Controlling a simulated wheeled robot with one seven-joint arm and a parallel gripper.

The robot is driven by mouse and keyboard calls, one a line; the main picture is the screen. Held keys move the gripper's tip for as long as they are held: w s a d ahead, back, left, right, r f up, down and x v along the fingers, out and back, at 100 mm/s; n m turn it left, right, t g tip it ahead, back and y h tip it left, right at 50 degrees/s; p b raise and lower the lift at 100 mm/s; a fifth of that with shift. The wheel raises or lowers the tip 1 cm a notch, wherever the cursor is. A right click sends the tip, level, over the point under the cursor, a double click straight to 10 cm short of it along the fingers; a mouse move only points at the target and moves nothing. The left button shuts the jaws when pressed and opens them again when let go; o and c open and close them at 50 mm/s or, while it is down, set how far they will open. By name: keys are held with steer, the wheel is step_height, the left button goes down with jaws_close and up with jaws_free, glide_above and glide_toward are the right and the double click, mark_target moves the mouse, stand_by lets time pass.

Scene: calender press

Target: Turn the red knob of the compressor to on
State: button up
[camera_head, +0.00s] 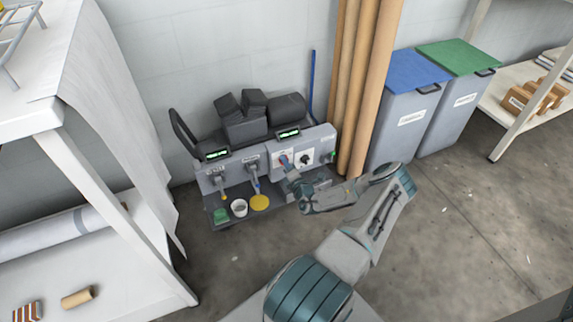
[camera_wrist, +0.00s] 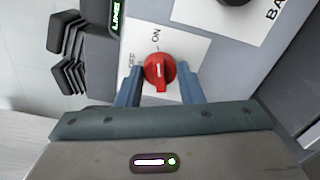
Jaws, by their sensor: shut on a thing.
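The compressor (camera_head: 262,158) is a grey machine against the back wall, with a control panel facing me. Its red knob (camera_wrist: 159,71) sits on a white plate marked OFF and ON in the wrist view. In the head view my gripper (camera_head: 287,164) is at the panel and mostly hides the knob.
A black knob (camera_head: 305,158) is right of the red one. A white cup (camera_head: 239,207) and yellow disc (camera_head: 260,202) are on the machine's front ledge. Brown rolls (camera_head: 362,90) stand close right, then blue-lidded (camera_head: 403,110) and green-lidded bins (camera_head: 455,95). A white table (camera_head: 35,120) is at left.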

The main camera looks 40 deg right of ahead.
steer(key=o, duration=1)
steer(key=p+v, duration=0.4)
steer(key=v, duration=1)
steer(key=shift+w, duration=0.1)
